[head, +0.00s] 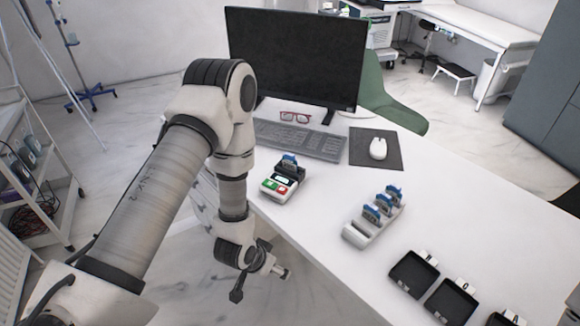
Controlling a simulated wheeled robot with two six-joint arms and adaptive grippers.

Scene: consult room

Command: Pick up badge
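Several blue-topped badges are in view. Three, including a front badge (371,214), stand upright in a row in a white rack (357,236) on the desk. Another badge (289,160) stands in the dark slot at the back of a small white reader (277,187) with green and red buttons. My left gripper (262,284) hangs beside the desk's near edge, below and in front of the reader. Its fingers are spread and nothing shows between them. My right gripper is not clearly visible.
The white desk (470,215) also holds a monitor (297,55), keyboard (300,139), red glasses (295,117) and a mouse (378,148) on a dark pad. Several black labelled trays, including one tray (412,274), lie at front right. The desktop right of the rack is clear.

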